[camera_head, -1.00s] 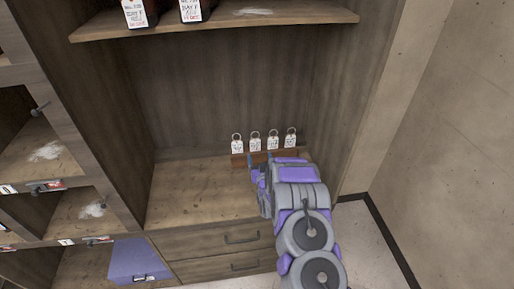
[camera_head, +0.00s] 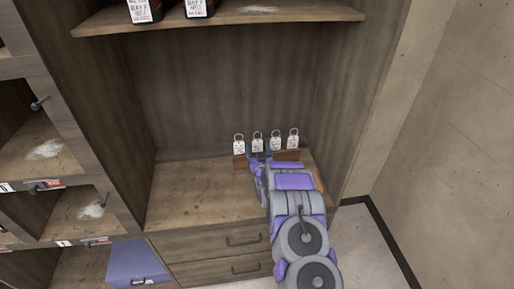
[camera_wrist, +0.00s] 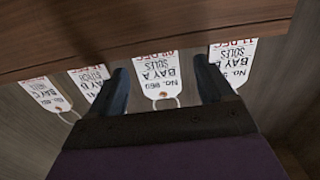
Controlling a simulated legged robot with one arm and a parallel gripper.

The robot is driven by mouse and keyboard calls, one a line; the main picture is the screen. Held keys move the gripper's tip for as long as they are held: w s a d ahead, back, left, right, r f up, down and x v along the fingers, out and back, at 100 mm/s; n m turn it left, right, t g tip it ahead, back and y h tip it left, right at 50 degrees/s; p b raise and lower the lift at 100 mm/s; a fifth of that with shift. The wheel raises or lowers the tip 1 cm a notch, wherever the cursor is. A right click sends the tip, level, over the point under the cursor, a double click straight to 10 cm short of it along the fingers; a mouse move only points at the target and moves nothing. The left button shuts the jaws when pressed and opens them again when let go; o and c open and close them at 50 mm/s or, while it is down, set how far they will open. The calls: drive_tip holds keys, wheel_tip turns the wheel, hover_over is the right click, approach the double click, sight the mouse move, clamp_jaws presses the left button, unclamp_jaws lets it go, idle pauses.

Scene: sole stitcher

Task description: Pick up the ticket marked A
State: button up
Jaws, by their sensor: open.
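Several white tickets with metal rings stand in a row at a small wooden rack (camera_head: 287,155) on the cabinet's lower shelf. In the wrist view they appear upside down. In the head view this appears to be the second ticket from the left (camera_head: 257,144), just beyond my gripper (camera_head: 259,159). My gripper is open. The BAY B ticket (camera_wrist: 88,82) is close beside the left finger, partly hidden by it.
The BAY C ticket (camera_wrist: 45,93) is further left, and another SOLES ticket (camera_wrist: 235,62) is right of the right finger. The lower shelf (camera_head: 195,190) is clear left of the rack. An upper shelf (camera_head: 260,18) holds tagged dark items. A purple box (camera_head: 138,262) is lower left.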

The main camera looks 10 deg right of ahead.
drive_tip(key=shift+a, duration=0.1)
drive_tip(key=shift+c, duration=1.4)
drive_tip(key=shift+d, duration=0.25)
drive_tip(key=c, duration=0.8)
drive_tip(key=shift+a, duration=0.1)
drive_tip(key=shift+c, duration=0.2)
